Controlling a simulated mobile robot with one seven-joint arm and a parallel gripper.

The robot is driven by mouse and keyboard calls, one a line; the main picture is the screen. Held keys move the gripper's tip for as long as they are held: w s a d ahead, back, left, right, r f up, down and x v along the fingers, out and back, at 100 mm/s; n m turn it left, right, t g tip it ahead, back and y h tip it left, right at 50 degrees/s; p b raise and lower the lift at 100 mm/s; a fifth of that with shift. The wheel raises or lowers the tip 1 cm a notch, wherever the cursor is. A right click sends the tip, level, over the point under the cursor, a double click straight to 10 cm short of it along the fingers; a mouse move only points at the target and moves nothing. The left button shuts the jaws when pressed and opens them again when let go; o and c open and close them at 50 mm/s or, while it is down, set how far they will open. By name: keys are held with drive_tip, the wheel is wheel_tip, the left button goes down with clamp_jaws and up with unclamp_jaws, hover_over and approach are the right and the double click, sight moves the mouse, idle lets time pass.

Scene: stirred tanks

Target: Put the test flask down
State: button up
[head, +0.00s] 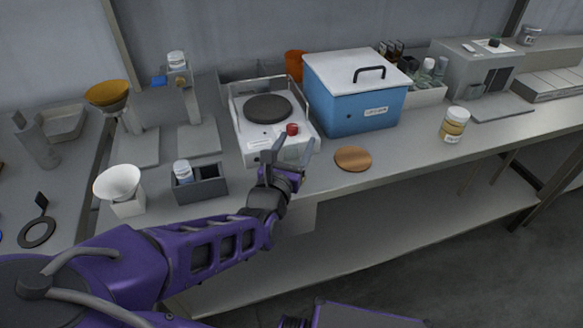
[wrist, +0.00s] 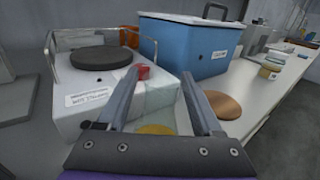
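My gripper (head: 289,153) is at the front edge of the bench, just in front of the white hot plate. In the wrist view its two fingers (wrist: 158,80) stand apart, with a clear, pale vessel, which I take for the test flask (wrist: 158,105), between them. A yellow patch, apparently its contents, shows low between the fingers. The flask is hard to make out in the head view, and its base is hidden. The hot plate (head: 247,112) has a dark round top and a red knob (head: 292,129). A copper-coloured disc (head: 352,158) lies on the bench to the right.
A blue box (head: 350,105) with a white lid stands behind the disc. A yellow-labelled jar (head: 453,125) is farther right. A dark grey holder (head: 205,187) with a small bottle and a white funnel (head: 118,183) stand left. Bare bench lies between disc and jar.

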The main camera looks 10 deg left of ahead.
clamp_jaws()
idle(1.3)
